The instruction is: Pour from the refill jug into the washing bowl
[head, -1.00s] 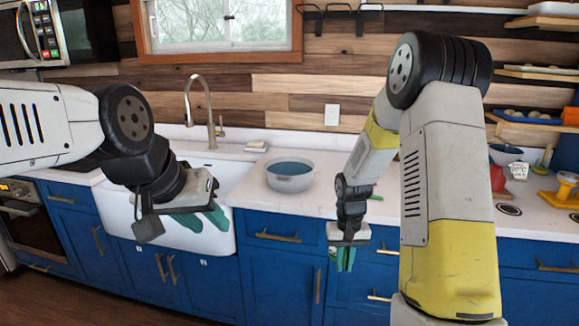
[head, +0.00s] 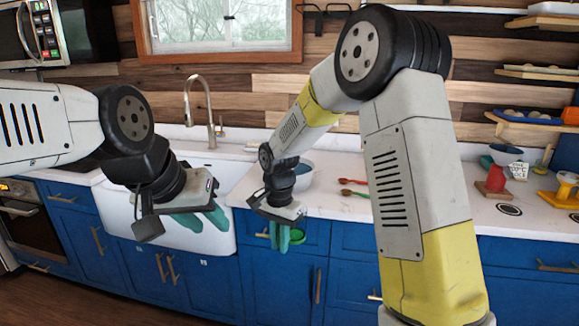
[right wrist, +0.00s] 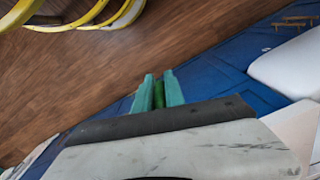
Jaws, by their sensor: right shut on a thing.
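The washing bowl (head: 306,176) is a pale round bowl on the counter right of the sink. My right arm hides much of it; blue water shows at its far edge. My right gripper (head: 279,237) points down in front of the counter, before the blue drawers, and is shut on a green thing (head: 297,236), seemingly the refill jug. Only a small part of it shows beside the fingers. In the right wrist view a green strip (right wrist: 158,95) of it shows between the fingers. My left gripper (head: 202,221) is open and empty in front of the sink.
The white sink (head: 225,180) and curved tap (head: 200,95) are left of the bowl. Spoons (head: 353,182) lie on the counter (head: 340,208) right of it. A red block (head: 495,178), a cup and a yellow stand (head: 566,190) are farther right.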

